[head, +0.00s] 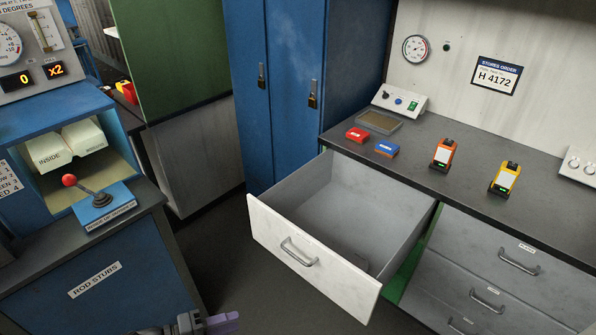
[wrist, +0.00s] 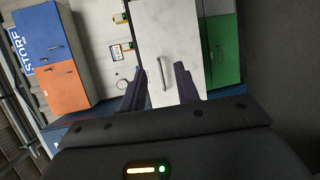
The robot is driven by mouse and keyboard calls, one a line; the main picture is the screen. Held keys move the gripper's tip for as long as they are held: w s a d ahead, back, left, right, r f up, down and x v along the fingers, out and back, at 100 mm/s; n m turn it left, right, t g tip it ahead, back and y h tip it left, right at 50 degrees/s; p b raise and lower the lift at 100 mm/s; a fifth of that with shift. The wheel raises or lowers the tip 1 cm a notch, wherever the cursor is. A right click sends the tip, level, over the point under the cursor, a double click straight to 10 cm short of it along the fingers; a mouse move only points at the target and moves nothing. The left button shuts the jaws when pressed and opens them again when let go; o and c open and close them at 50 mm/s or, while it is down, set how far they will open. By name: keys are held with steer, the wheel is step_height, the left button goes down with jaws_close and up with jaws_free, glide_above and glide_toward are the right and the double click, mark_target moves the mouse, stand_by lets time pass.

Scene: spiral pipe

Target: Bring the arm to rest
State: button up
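My gripper (wrist: 158,88) shows in the wrist view with its two dark fingers apart and nothing between them. Behind the gap is a pale drawer front with a metal handle (wrist: 163,73), some distance beyond the fingertips. In the head view only a small part of my gripper (head: 222,322) shows at the bottom edge, in front of and to the left of the open drawer (head: 360,292). It appears clear of the drawer there. The rest of my arm is mostly out of view.
A blue cabinet (head: 90,270) with a red-knobbed lever (head: 88,190) stands left. Blue lockers (head: 290,90) stand behind. The counter (head: 470,192) holds red and blue boxes and two handheld devices. Floor between cabinet and drawer is free.

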steer(key=w+d+r+m+g+y, duration=0.1)
steer(key=w+d+r+g+y, duration=0.2)
steer(key=d, duration=0.4)
steer(key=w+d+r+m+g+y, duration=0.1)
steer(key=d+g+y, duration=0.25)
steer(key=d, duration=0.35)
steer(key=w+d+r+m+g+y, duration=0.1)
steer(key=w+d+r+g+y, duration=0.2)
steer(key=d, duration=0.4)
steer(key=s+d+r+m+t+y, duration=0.3)
steer(key=s+d+r+t+y, duration=0.2)
steer(key=d+r, duration=0.45)
steer(key=w+d+p+v, duration=0.1)
steer(key=w+p+v, duration=0.1)
steer(key=p+v, duration=0.8)
steer(key=shift+d+r+p, duration=0.25)
steer(key=shift+r+p, duration=0.25)
steer(key=shift+p, duration=0.55)
steer(key=shift+w, duration=0.2)
